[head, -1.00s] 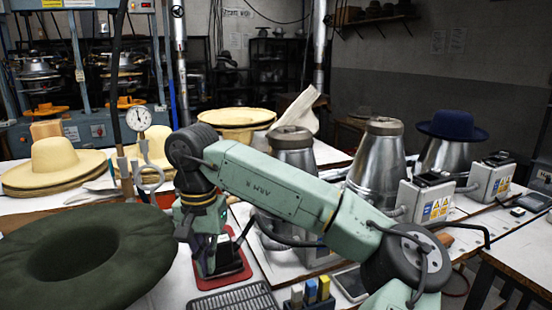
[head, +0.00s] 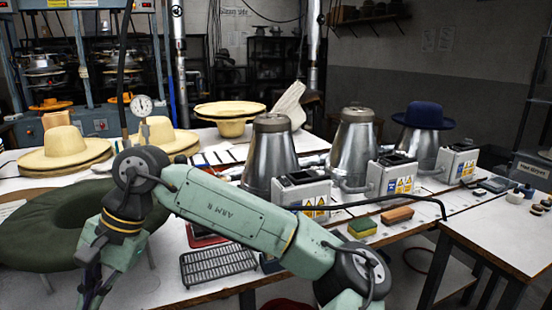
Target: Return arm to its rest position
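My green arm (head: 225,210) reaches across the lower middle of the head view, from the bottom right to the wrist at left. My gripper (head: 90,284) hangs down at the lower left, in front of the green felt ring (head: 35,252). Its fingers are dark and small, and the bottom edge of the picture is close by. I cannot tell whether they are open or shut, and I see nothing clearly held. A red-edged pad (head: 200,240) is partly hidden behind my arm.
A grey slotted tray (head: 217,265) lies near the table's front edge. Three metal steamers (head: 268,160) stand behind my arm, the right one under a blue hat (head: 423,115). Straw hats (head: 64,150) and a dial gauge (head: 141,105) stand at left. A side table (head: 500,235) is at right.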

